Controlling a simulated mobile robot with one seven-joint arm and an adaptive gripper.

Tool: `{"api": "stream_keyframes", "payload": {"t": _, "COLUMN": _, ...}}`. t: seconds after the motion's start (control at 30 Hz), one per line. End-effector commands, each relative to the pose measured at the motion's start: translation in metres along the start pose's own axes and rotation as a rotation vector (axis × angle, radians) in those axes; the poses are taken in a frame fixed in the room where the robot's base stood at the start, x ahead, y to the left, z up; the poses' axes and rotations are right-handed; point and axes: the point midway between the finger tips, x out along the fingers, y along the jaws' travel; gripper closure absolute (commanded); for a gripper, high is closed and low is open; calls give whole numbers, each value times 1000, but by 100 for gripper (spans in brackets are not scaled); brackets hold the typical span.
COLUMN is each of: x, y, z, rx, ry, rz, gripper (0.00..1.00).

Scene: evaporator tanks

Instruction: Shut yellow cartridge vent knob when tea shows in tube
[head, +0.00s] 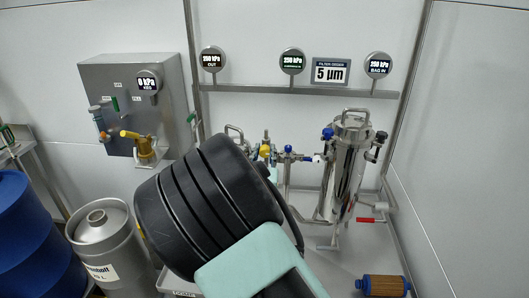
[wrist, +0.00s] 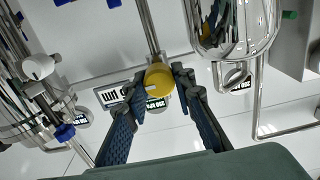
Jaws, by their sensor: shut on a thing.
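The yellow vent knob (wrist: 158,78) sits between the two fingertips of my gripper (wrist: 160,72) in the wrist view. My gripper is shut on it, one finger on each side. In the head view the yellow knob (head: 265,152) shows just past my dark arm, which hides most of the fingers and the fitting below. A thin metal pipe (wrist: 147,25) runs up to the knob in the wrist view. I cannot make out tea in any tube.
A steel filter housing (head: 347,165) with blue knobs stands to the right. A red-handled valve (head: 370,220) is low beside it. A grey panel (head: 130,80) and steel keg (head: 103,235) are at left. A filter cartridge (head: 383,286) lies front right.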

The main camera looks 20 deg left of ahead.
Motion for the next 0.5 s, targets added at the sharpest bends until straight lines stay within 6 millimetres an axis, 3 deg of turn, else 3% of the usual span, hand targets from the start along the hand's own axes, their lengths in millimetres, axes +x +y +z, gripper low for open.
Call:
{"api": "stream_keyframes", "payload": {"t": 0.27, "x": 0, "y": 0, "z": 0, "rx": -79, "ry": 0, "rz": 1, "gripper": 100}}
{"api": "stream_keyframes", "payload": {"t": 0.5, "x": 0, "y": -1, "z": -1, "rx": -258, "ry": -1, "rz": 0, "gripper": 100}}
